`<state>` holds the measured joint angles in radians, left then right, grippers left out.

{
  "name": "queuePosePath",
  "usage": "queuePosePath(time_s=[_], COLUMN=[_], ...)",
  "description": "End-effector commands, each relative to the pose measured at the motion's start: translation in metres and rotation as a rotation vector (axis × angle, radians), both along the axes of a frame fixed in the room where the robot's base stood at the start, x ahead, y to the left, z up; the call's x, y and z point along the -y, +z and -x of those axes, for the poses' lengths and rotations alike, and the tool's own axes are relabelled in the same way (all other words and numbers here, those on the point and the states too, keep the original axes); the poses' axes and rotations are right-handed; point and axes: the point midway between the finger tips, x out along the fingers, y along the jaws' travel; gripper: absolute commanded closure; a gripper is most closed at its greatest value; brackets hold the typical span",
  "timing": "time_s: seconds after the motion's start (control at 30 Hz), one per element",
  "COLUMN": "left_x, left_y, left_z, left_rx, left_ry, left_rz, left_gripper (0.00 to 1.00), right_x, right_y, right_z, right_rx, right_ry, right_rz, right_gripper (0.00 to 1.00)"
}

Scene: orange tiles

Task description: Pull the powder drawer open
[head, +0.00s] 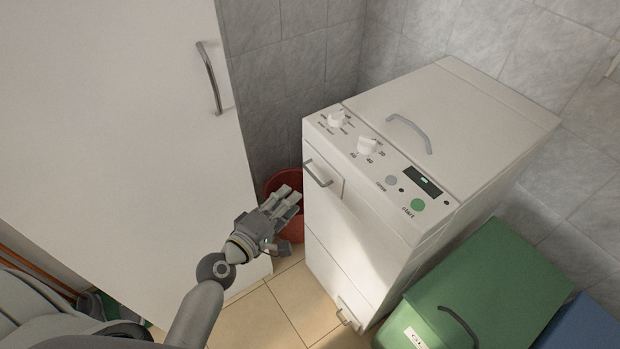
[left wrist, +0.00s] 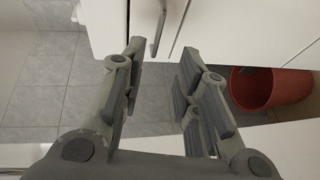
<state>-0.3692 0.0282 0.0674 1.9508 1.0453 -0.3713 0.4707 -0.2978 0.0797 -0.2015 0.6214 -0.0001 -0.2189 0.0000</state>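The powder drawer (head: 326,163) is the small front panel at the upper left of the white washing machine (head: 485,115). It looks flush with the front. Its grey bar handle (head: 318,176) also shows in the left wrist view (left wrist: 160,30), beyond and between the fingertips. My left gripper (head: 290,197) is just left of the drawer and a little below its handle in the head view. In the left wrist view the left gripper (left wrist: 162,52) is open, with nothing between its fingers and apart from the handle. My right gripper is not in view.
A red bucket (head: 279,182) stands behind my left gripper, between the machine and a tall white cabinet (head: 110,120). A green bin (head: 490,285) and a blue one (head: 585,325) stand at the right. A lower handle (head: 347,316) is near the floor. Orange tiles (head: 290,300) are clear.

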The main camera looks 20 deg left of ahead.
Motion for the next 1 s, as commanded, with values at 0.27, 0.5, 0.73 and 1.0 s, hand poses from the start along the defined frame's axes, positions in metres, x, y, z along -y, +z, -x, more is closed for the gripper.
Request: queuePosePath(time_s=[0.27,0.5,0.73,1.0], left_x=[0.008,0.020,0.026,0.027], left_y=[-0.001,-0.010,-0.016,-0.017], left_z=[-0.034,-0.074,-0.097,-0.102], left_rx=[0.007,0.006,0.004,0.005], left_ry=[0.001,0.001,0.002,0.002], left_rz=[0.008,0.006,0.004,0.003], left_gripper=[0.71,0.71,0.71,0.71], right_x=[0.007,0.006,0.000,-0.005], right_y=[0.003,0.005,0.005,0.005], right_z=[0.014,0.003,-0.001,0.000], right_rx=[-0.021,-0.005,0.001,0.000], right_ry=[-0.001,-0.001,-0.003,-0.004], right_rz=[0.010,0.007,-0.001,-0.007], right_gripper=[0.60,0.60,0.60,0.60])
